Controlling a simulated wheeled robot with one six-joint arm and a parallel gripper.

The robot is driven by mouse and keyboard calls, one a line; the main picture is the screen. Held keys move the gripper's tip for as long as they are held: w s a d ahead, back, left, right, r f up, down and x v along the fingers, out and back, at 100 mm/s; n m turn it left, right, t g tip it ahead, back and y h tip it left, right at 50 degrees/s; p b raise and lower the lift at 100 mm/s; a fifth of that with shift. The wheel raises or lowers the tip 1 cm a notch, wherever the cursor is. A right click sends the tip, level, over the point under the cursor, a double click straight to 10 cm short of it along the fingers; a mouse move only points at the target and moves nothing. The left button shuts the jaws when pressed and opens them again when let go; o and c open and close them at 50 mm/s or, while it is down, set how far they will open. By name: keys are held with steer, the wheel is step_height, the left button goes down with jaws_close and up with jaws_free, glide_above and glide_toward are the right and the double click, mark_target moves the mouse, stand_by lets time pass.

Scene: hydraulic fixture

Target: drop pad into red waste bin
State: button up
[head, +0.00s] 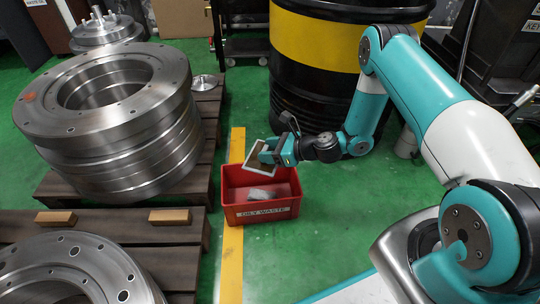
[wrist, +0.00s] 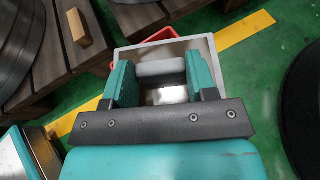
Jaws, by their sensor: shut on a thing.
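The pad (head: 258,168) is a square piece with a pale border and a darker brownish middle. It is tilted above the back part of the red waste bin (head: 262,212), which is labelled "OILY WASTE". My gripper (head: 270,153) is shut on it. In the wrist view the pad's pale border (wrist: 207,48) shows around my teal fingers (wrist: 160,75), with a light grey bar between them. The red bin's rim (wrist: 160,34) shows behind the pad there; most of the bin is hidden.
A grey piece (head: 262,194) lies inside the bin. A stack of metal rings (head: 110,130) on wooden pallets (head: 190,238) stands to the left. A black and yellow drum (head: 320,60) stands behind the bin. A yellow floor line (head: 232,265) runs beside the bin; green floor is free in front.

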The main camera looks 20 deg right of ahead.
step_height(320, 180, down, 6)
steer(key=b, duration=0.5)
steer(key=o, duration=1)
steer(key=p+v, duration=0.7)
steer(key=v, duration=1)
steer(key=shift+s+r+p, duration=0.15)
steer(key=shift+r+p, duration=0.05)
steer(key=shift+p, duration=0.1)
steer(key=shift+d+r, duration=0.1)
